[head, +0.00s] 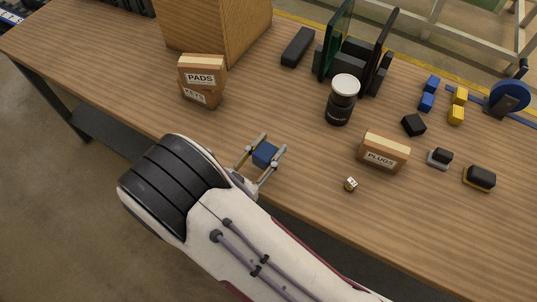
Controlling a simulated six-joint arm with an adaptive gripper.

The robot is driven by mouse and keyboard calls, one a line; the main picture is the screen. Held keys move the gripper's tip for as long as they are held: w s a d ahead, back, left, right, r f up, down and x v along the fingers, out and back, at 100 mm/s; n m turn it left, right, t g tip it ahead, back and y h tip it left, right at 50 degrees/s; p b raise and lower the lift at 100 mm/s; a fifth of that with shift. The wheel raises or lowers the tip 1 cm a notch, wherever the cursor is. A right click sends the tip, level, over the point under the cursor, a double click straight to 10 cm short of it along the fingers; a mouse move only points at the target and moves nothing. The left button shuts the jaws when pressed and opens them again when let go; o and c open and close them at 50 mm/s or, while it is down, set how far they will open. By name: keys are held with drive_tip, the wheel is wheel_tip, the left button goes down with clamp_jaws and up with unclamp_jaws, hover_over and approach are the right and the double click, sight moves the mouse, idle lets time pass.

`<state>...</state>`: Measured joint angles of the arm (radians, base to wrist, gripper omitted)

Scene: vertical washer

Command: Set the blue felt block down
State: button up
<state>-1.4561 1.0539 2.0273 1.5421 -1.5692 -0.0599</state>
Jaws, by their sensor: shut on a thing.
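The blue felt block (265,154) is a small dark blue cube near the front edge of the wooden table (310,195). My gripper (266,150) is shut on it, with one finger on each side. The block's lower part and any contact with the tabletop cannot be made out. My arm comes in from the bottom of the view and covers part of the table's front edge.
A dark jar with a white lid (341,99) stands behind. A small die-like cube (351,184) lies near the front. Bare wood surrounds the gripper.

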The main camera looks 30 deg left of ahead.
sight(261, 168)
drive_tip(key=shift+f, duration=0.15)
drive_tip(key=shift+f, duration=1.75)
drive_tip(key=shift+f, duration=0.15)
drive_tip(key=o, duration=1)
drive_tip(key=shift+s, duration=0.1)
drive_tip(key=shift+s+a, duration=0.1)
drive_tip(key=shift+s, duration=0.65)
drive_tip(key=s, duration=0.3)
drive_tip(key=shift+s+r, duration=0.3)
drive_tip(key=shift+r, duration=0.05)
drive_tip(key=shift+s, duration=1.3)
